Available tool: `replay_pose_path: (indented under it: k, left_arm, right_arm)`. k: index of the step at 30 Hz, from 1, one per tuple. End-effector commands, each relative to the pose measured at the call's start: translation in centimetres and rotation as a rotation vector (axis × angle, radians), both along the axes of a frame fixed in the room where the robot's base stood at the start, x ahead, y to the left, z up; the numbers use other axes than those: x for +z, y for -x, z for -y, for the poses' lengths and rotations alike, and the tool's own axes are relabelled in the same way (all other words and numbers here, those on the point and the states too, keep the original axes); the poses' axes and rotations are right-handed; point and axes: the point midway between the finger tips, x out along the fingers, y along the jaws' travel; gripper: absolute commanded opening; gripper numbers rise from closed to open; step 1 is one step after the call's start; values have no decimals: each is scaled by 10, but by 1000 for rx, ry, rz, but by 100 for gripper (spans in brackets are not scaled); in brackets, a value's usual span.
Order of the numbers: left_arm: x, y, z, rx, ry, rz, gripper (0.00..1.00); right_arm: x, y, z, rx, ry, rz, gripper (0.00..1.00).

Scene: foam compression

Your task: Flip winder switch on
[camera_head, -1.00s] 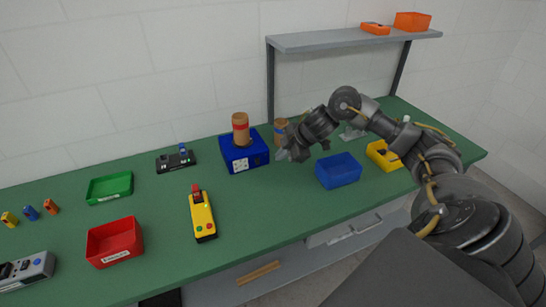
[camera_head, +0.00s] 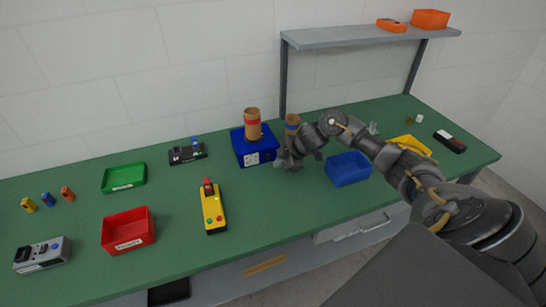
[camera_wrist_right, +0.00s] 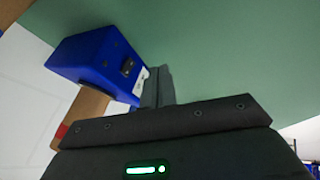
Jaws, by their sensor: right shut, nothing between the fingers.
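The winder looks to be the blue box (camera_head: 257,157) with a brown spool (camera_head: 252,124) with a red band standing on it, at the back middle of the green table. In the right wrist view the blue box (camera_wrist_right: 88,62) shows at upper left, with a small black switch (camera_wrist_right: 127,67) on one side face. I cannot tell the switch's position. My right gripper (camera_head: 283,163) is just right of the box in the head view. Its fingers (camera_wrist_right: 158,75) are shut and empty, close beside the switch face; contact is unclear. My left gripper is out of view.
A yellow control box (camera_head: 213,210) with buttons lies in front. Red (camera_head: 128,243) and green (camera_head: 124,187) trays are at left. A shelf (camera_head: 370,36) is above.

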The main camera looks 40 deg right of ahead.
Motion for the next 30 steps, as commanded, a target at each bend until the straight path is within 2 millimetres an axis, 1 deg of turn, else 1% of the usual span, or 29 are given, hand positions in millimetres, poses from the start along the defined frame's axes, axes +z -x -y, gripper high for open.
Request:
replay_pose_path:
  k: [2,6,12,17,26,28,30]
  left_arm:
    - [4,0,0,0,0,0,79]
    - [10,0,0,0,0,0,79]
    - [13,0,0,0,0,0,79]
    - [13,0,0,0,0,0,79]
    - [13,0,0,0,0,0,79]
    - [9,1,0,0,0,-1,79]
    - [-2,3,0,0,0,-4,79]
  right_arm:
    - [-13,-8,-5,-2,-4,-3,0]
    - [-13,-28,2,-3,-1,0,0]
    - [-16,-42,6,-2,-1,0,0]
    - [-17,-46,8,0,0,1,0]
    - [-17,-46,7,0,1,1,0]
    - [-20,-50,3,7,1,7,0]
    - [-25,-59,-9,25,4,31,0]
